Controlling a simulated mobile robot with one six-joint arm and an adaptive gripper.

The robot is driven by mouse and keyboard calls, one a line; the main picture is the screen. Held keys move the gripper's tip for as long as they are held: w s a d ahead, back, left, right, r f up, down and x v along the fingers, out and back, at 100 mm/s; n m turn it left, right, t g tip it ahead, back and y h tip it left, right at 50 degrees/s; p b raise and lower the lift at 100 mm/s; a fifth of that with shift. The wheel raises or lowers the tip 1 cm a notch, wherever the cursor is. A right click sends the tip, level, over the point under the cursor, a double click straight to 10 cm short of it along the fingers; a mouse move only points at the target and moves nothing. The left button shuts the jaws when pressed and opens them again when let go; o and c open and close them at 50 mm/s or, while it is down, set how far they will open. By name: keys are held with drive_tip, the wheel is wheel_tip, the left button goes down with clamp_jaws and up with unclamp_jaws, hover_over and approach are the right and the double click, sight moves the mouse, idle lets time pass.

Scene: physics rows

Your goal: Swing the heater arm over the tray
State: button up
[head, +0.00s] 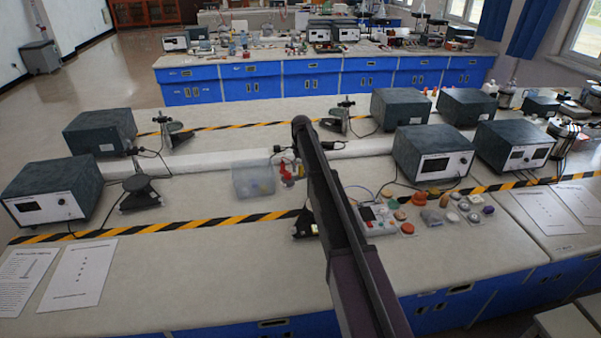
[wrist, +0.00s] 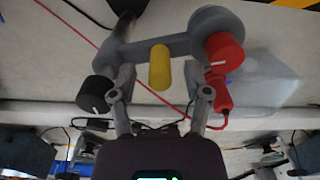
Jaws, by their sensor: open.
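In the wrist view my gripper (wrist: 162,92) is open. A yellow peg (wrist: 159,67) shows between its two fingers, and I cannot tell whether either finger touches it. The peg hangs on a grey bar, which looks like the heater arm (wrist: 178,46), with a red knob (wrist: 223,52) at its right end and a black knob (wrist: 97,92) at lower left. A translucent bin (wrist: 265,82), possibly the tray, lies right of the bar; it also shows in the head view (head: 253,180). In the head view my own arm hides my gripper and most of the device.
A red-handled item (wrist: 220,92) lies near the right finger. Several power supply boxes (head: 433,153) stand on the bench with cables. A control box with small coloured items (head: 375,216) lies right of my arm.

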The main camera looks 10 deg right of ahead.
drive_tip(key=shift+f, duration=0.25)
clamp_jaws()
drive_tip(key=shift+a, duration=0.15)
